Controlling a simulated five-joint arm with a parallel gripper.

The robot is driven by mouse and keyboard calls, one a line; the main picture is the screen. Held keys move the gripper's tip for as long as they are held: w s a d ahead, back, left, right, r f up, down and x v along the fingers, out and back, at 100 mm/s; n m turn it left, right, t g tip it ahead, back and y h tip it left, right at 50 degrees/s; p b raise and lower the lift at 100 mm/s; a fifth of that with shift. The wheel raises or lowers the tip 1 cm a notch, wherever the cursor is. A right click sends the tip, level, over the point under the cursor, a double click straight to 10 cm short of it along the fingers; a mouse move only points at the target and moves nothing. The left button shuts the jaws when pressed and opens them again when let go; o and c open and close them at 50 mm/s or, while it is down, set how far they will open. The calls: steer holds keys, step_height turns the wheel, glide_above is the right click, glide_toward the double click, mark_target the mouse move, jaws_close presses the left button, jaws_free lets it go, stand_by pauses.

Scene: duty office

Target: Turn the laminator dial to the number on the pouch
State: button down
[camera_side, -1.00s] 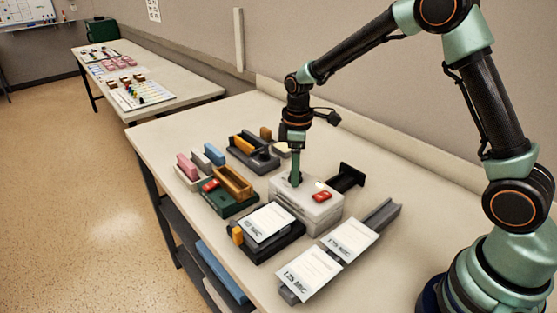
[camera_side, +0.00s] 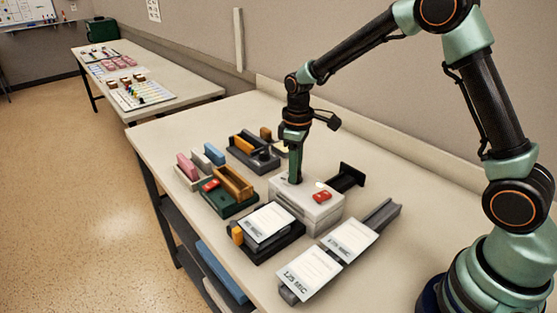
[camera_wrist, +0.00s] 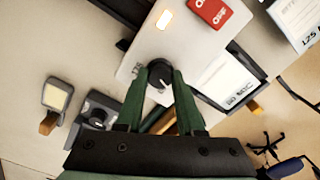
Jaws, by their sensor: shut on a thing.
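The laminator (camera_side: 308,210) is a light grey box on the table. Its dark round dial (camera_wrist: 160,71) has a white pointer line, aimed toward the bottom of the wrist view, slightly right. My gripper (camera_wrist: 159,80) is shut on the dial, with one green finger on each side. In the side view my gripper (camera_side: 295,180) reaches down onto the laminator's top, hiding the dial. White pouches lie nearby: one (camera_side: 268,221), seemingly marked 80 MIC, on a black tray; one (camera_side: 309,268) marked 125 MIC; one (camera_side: 350,238) seemingly marked 175 MIC.
A red OFF switch (camera_wrist: 208,12) and a lit indicator (camera_wrist: 165,19) are near the dial. A green holder with a wooden box (camera_side: 233,183), a dark puncher-like device (camera_side: 252,152) and pink and blue blocks stand left of the laminator. A black bracket (camera_side: 348,177) stands behind it.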

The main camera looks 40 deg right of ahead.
steer(key=m, duration=0.6)
steer(key=shift+m, duration=0.3)
stand_by(0.5)
steer(key=c, duration=0.5)
jaws_free()
steer(key=shift+r, duration=0.1)
step_height(320, 180, up, 12)
